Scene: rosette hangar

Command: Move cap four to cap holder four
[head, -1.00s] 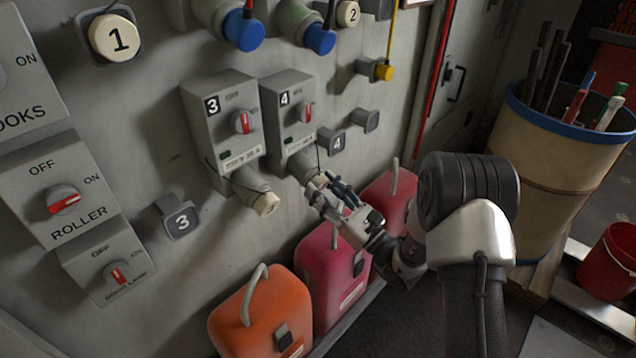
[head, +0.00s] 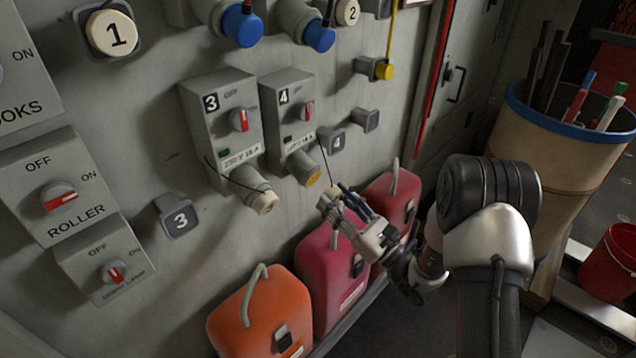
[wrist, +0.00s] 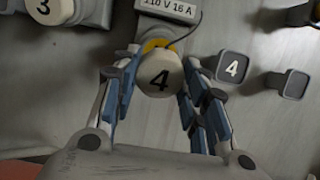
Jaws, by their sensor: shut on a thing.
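Cap four (wrist: 161,75) is a cream round cap marked 4, held between the fingers of my gripper (wrist: 163,92). In the head view my gripper (head: 338,202) is shut on the cap, a little to the right of and below socket four (head: 305,172). The socket's open yellow face shows, apart from the cap. A thin dark cord runs from the cap up to the socket box. Cap holder four (head: 331,140) is a grey square block marked 4 on the wall, above my gripper and empty. It also shows in the wrist view (wrist: 232,68), right of the cap.
Cap three (head: 264,202) sits on the socket at left, with empty holder three (head: 180,221) lower left. A blank grey holder (head: 366,120) is right of holder four. Orange (head: 262,318) and red (head: 328,275) canisters stand below.

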